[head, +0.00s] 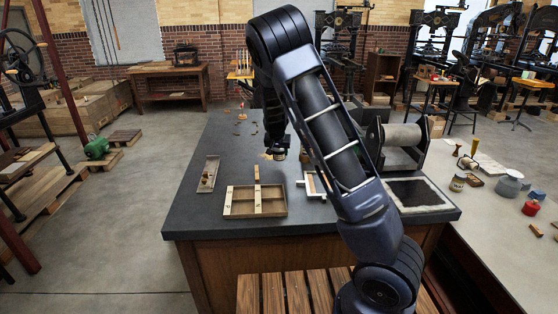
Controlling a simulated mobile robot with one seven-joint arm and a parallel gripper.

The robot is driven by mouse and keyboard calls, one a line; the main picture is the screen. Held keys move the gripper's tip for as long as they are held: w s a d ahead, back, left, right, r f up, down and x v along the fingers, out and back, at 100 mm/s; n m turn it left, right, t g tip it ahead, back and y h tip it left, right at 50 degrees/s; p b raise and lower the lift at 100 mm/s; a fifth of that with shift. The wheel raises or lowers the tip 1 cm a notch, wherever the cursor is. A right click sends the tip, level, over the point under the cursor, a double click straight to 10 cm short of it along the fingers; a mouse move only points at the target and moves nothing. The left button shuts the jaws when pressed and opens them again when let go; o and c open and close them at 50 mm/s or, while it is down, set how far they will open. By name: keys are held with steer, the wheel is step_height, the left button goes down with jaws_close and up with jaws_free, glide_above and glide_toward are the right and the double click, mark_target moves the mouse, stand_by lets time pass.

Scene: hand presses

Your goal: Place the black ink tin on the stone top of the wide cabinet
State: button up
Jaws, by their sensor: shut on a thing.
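The wide cabinet has a dark grey stone top (222,150) over wooden sides, in the middle of the head view. My gripper (278,150) points down over the middle of this top, behind the wooden tray. It is shut on a small dark thing at its fingertips, which looks like the black ink tin (279,156). The tin is small and dark against the dark fingers and partly hidden by them. I cannot tell whether its base touches the stone.
A divided wooden tray (236,208), a narrow tray (208,173), a pale frame (312,185) and a roller press (402,134) stand on the stone top. Its left part is mostly clear. A side table (490,235) at right holds jars and a red tin (531,207).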

mark_target(279, 159)
steer(key=shift+f, duration=2.2)
steer(key=o, duration=1.1)
steer(key=shift+f, duration=0.1)
steer(key=shift+o, duration=0.2)
